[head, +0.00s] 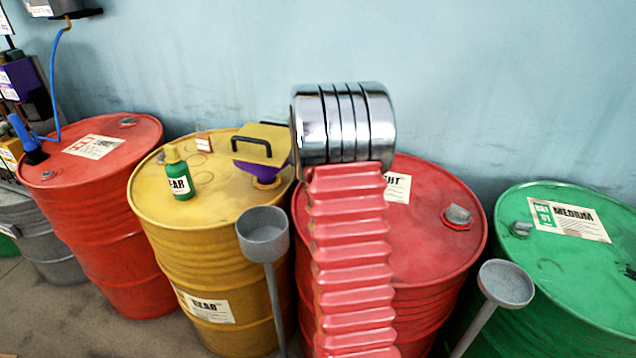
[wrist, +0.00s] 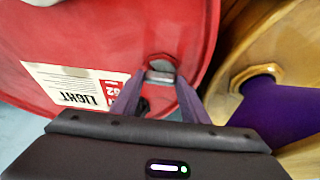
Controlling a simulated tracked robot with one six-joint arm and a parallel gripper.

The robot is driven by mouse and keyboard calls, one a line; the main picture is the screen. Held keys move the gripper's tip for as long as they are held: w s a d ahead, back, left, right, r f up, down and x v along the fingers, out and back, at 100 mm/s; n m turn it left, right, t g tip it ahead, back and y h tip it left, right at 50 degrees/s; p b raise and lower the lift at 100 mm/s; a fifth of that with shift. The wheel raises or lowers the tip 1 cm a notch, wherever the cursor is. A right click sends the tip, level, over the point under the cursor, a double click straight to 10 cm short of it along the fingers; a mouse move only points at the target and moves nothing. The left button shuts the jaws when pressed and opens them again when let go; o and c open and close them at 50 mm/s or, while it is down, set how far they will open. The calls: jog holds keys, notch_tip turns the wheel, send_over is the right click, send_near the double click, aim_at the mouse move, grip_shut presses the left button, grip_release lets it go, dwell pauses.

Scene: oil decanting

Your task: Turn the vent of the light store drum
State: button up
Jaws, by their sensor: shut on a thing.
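The light store drum is the red drum (head: 425,245) right of centre in the head view, with a white label partly hidden by my arm. In the wrist view its red top (wrist: 90,30) and LIGHT label (wrist: 75,85) fill the left. The small grey vent (wrist: 162,64) sits near the rim on the side toward the yellow drum. My gripper (wrist: 160,78) has its two purple fingers on either side of the vent, shut on it. In the head view my arm hides the gripper and the vent.
A grey cap (head: 457,216) stands at the light drum's right. The yellow drum (head: 205,270) on the left carries a green bottle (head: 179,178) and a purple funnel (head: 262,172). A green MEDIUM drum (head: 560,270) stands right. Grey cups on stalks (head: 263,235) (head: 507,284) stand in front.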

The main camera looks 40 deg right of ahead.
jog(key=shift+s+d, duration=0.15)
jog(key=shift+s, duration=0.05)
jog(key=o, duration=1.1)
jog(key=shift+w, duration=0.1)
jog(key=shift+c, duration=0.2)
jog(key=shift+r, duration=0.15)
jog(key=v, duration=1.3)
jog(key=shift+a+r, duration=0.2)
jog(key=shift+a, duration=0.05)
